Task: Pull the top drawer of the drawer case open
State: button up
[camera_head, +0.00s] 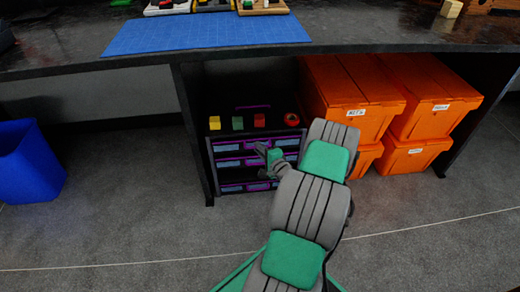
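The drawer case (214,172) stands on the floor under the bench. It is dark with purple-edged drawers in rows and pale blue label fronts. The top drawer row (229,147) looks flush with the case front, as far as it shows. My gripper (260,150) is in front of the upper part of the case, near its middle. My arm covers the lower right of the case front. I cannot see whether the fingers are open or shut, or whether they touch a drawer.
Small yellow (215,123), green (238,123) and red (260,120) blocks and a red round item (291,119) sit on the case. Orange boxes (345,85) are stacked close on the right. A bench leg (190,125) stands at the left. A blue bin (28,165) is far left.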

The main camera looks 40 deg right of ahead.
grip_shut()
dwell(0.9)
